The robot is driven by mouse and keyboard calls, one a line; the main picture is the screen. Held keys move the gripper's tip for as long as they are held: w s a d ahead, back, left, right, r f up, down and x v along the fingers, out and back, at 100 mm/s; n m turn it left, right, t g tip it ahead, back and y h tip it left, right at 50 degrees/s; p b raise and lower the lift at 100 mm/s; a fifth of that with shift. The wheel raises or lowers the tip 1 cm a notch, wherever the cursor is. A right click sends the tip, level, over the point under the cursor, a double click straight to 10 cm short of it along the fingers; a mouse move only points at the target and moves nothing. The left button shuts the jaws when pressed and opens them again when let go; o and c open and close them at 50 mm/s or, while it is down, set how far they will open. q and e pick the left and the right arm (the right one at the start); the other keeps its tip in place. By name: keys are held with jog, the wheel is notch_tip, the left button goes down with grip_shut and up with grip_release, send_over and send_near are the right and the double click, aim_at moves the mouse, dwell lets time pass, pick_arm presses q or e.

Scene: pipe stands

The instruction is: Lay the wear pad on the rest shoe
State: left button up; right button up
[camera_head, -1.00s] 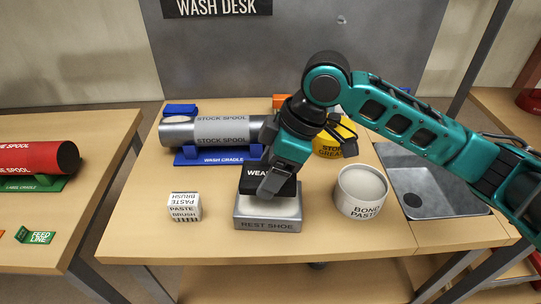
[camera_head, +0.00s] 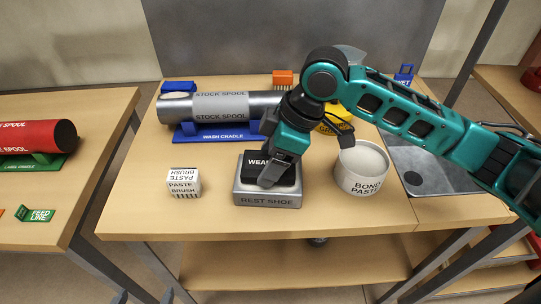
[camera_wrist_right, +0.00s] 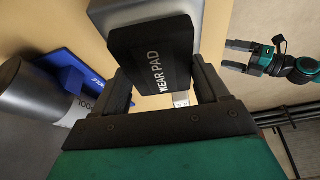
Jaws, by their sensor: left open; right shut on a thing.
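The black wear pad (camera_head: 258,160) is in my right gripper (camera_head: 272,177), whose fingers are shut on it. It also shows between the fingers in the right wrist view (camera_wrist_right: 153,55). The pad is over the top of the grey rest shoe (camera_head: 268,201) and hides most of that top. I cannot tell whether pad and shoe touch. A grey edge of the shoe (camera_wrist_right: 105,8) shows behind the pad in the wrist view. My left gripper (camera_wrist_right: 238,57) is open and empty at the upper right of the wrist view, away from the pad.
A paste brush block (camera_head: 184,183) stands left of the shoe, and a bond paste tub (camera_head: 362,172) stands to its right. Behind are the stock spool (camera_head: 220,105) on a blue wash cradle (camera_head: 215,138) and a yellow tub (camera_head: 337,125). A sink (camera_head: 440,170) is at the right.

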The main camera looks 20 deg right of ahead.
jog(key=shift+f, duration=0.35)
jog(key=o, duration=1.1)
jog(key=p+v, duration=0.1)
jog(key=v, duration=1.2)
jog(key=shift+p, duration=0.35)
jog(key=shift+f, duration=0.1)
